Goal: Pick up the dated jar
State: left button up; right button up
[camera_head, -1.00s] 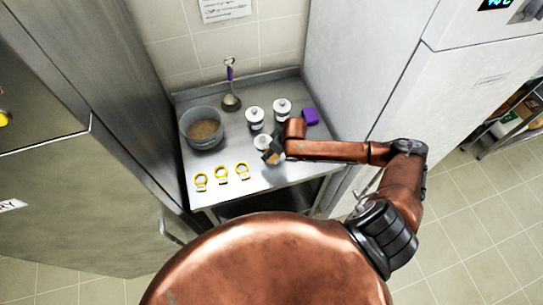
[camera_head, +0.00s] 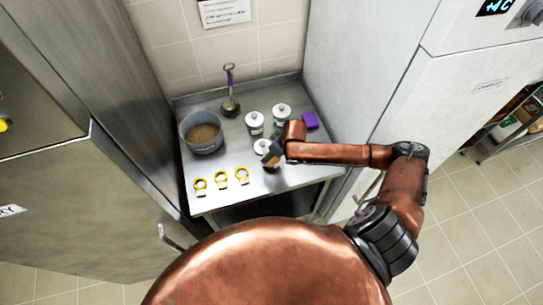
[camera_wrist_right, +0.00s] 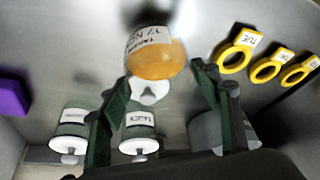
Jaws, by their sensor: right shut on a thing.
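The dated jar (camera_wrist_right: 156,52) shows in the right wrist view, with an amber part and a white label reading "17 NO…"; the rest of the text is unclear. It lies between the fingers of my right gripper (camera_wrist_right: 160,92), which is shut on it. A white knobbed piece shows just below the amber part. In the head view my right gripper (camera_head: 268,157) is low over the counter's right half, beside a white lid (camera_head: 261,146), and partly hides the jar. Two other white-lidded jars (camera_head: 255,122) (camera_head: 282,113) stand behind. My left gripper is out of view.
The steel counter (camera_head: 225,165) holds a grey pot (camera_head: 203,133) with brown contents, a ladle (camera_head: 230,105), a purple block (camera_head: 310,120) and three yellow tagged rings (camera_head: 221,179). Tall steel and white cabinets flank it. The counter's middle is fairly clear.

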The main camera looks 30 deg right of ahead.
jog(key=s+r+p, duration=0.4)
jog(key=s+r, duration=0.7)
jog(key=s, duration=0.3)
jog(key=shift+r, duration=0.35)
jog(key=shift+w, duration=0.1)
